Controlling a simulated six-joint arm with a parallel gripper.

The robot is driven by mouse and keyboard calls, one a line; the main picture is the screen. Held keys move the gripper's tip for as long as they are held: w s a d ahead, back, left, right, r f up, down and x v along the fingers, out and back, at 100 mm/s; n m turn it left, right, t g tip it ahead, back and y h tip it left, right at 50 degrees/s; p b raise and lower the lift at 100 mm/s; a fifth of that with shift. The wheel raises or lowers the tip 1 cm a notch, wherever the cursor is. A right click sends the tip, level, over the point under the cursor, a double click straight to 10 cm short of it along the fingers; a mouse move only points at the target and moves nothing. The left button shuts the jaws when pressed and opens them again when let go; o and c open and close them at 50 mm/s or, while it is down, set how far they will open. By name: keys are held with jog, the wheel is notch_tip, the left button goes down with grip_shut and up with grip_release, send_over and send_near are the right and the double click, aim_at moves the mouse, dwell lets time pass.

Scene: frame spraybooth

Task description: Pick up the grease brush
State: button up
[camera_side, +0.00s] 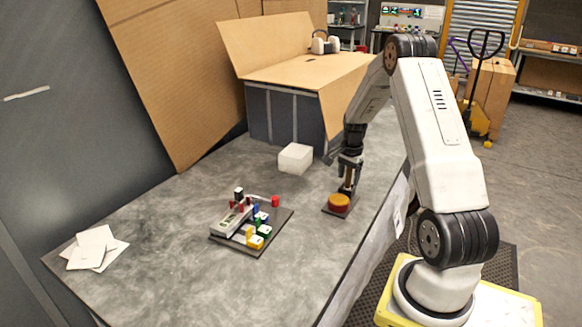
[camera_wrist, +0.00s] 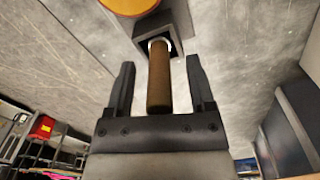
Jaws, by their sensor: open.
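The grease brush (camera_wrist: 158,80) shows in the wrist view as a brown, rod-like handle with a pale ring at its far end. That end sits at a dark square holder (camera_wrist: 176,32); the bristles are hidden. My gripper (camera_wrist: 160,62) is open, with one finger on each side of the handle and a visible gap to both. In the side view my gripper (camera_side: 347,183) points down just behind a round red-orange tin (camera_side: 339,201), and the brush cannot be made out there. The tin's rim also shows at the top of the wrist view (camera_wrist: 130,4).
The tin stands on a small dark plate (camera_side: 330,211). A white block (camera_side: 295,158) lies behind to the left. A dark board (camera_side: 240,250) with coloured parts and white papers (camera_side: 95,248) lie further left. A large open carton (camera_side: 305,75) stands behind.

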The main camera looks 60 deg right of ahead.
grip_shut()
dwell(0.4)
jog(key=shift+r, duration=5)
